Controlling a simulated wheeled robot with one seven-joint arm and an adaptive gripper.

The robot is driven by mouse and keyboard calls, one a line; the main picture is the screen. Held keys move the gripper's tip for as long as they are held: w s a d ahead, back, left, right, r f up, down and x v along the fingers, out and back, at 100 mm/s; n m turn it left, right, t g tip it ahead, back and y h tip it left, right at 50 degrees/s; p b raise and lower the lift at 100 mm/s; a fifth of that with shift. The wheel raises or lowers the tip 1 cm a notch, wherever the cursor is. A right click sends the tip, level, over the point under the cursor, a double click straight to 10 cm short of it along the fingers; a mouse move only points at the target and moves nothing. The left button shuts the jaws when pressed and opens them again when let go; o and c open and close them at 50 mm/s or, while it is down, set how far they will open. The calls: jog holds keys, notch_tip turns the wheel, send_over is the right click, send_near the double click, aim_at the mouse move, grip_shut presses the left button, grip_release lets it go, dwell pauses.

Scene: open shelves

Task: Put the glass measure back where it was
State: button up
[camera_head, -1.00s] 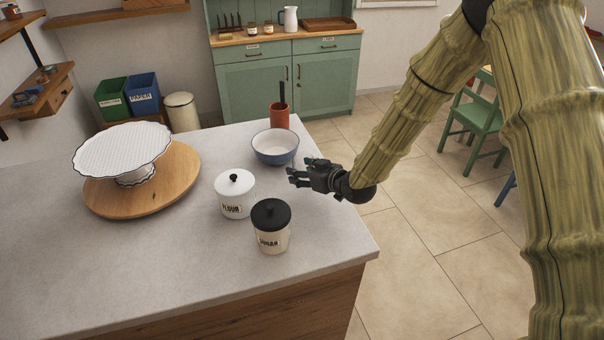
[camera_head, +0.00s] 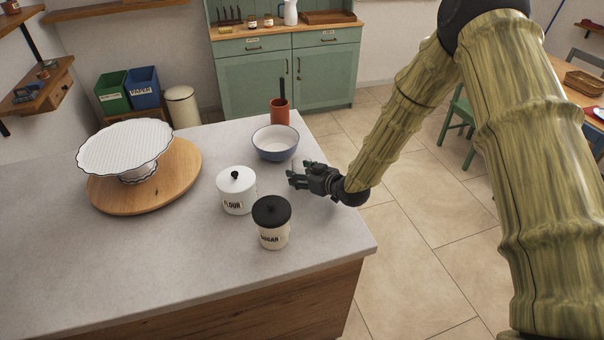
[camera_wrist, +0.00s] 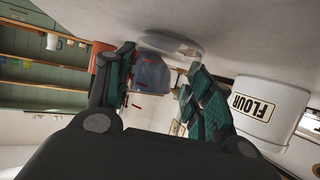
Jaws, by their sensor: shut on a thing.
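The glass measure (camera_wrist: 150,74) is clear with red markings. In the wrist view it sits between the two green-padded fingers of my gripper (camera_wrist: 155,92), which is shut on it. In the head view my gripper (camera_head: 299,177) is at the right edge of the grey counter, just in front of the blue-and-white bowl (camera_head: 275,143) and right of the flour jar. The glass can hardly be made out there. Whether its base touches the counter, I cannot tell.
On the counter (camera_head: 130,260) stand the white flour jar (camera_head: 236,192), the black-lidded sugar jar (camera_head: 272,225), an orange crock (camera_head: 280,114) and a cake stand (camera_head: 125,150) on a round wooden board (camera_head: 185,175). The counter's front left is clear.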

jog(key=shift+f, duration=0.15)
jog(key=o, duration=1.1)
jog(key=shift+r, duration=0.25)
jog(key=shift+s+d, duration=0.3)
jog(key=b+v, duration=0.3)
jog(key=v, duration=0.8)
jog(key=shift+r, duration=0.15)
